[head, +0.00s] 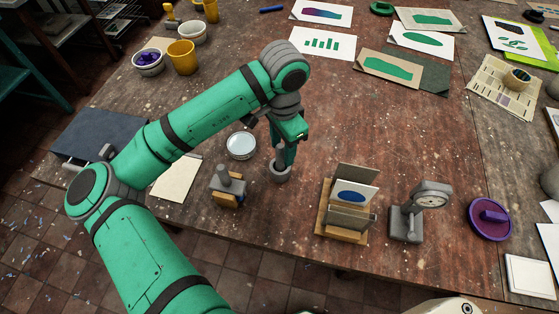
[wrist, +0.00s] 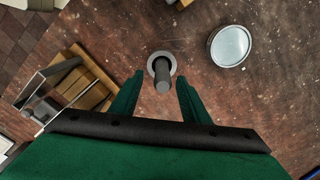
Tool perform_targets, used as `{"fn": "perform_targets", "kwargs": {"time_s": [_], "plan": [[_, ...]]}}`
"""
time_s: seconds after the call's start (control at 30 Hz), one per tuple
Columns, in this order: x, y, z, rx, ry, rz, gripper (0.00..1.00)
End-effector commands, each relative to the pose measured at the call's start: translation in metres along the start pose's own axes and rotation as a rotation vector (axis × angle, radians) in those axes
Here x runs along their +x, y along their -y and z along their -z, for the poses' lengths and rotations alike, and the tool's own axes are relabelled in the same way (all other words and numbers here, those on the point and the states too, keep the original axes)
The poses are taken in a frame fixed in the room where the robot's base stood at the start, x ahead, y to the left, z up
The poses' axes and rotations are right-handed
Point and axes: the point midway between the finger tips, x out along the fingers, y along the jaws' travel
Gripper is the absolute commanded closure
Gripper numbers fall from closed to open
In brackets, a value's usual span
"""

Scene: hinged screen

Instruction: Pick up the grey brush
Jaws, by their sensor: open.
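The grey brush (wrist: 161,80) shows in the wrist view as a plain grey cylinder standing up from a dark-centred grey ring, which looks like a small holder (wrist: 152,63). In the head view the holder (head: 279,174) stands on the table directly under my gripper (head: 283,157), and the fingers hide most of the brush. In the wrist view my gripper (wrist: 159,77) is open, with one green finger on each side of the brush and a visible gap at both sides. The brush's lower end is hidden in the ring.
A white round dish (head: 241,146) lies left of the holder. A grey tool with a wooden block (head: 228,187) stands front left. A wooden card rack (head: 343,220) and a grey dial gauge (head: 419,211) stand to the right.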

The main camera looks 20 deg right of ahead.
Motion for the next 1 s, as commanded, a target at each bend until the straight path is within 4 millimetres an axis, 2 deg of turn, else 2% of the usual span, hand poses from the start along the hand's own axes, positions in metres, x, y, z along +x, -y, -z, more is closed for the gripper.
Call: {"fn": "perform_targets", "kwargs": {"time_s": [0.3,0.63,0.8,1.0], "plan": [[0.041,0.003,-0.006,-0.008,0.000,-0.001,0.58],[0.047,0.003,-0.006,-0.006,0.000,-0.001,0.58],[0.047,0.002,-0.005,-0.005,0.000,-0.001,0.98],[0.047,0.002,-0.005,-0.005,0.000,-0.001,1.00]]}}
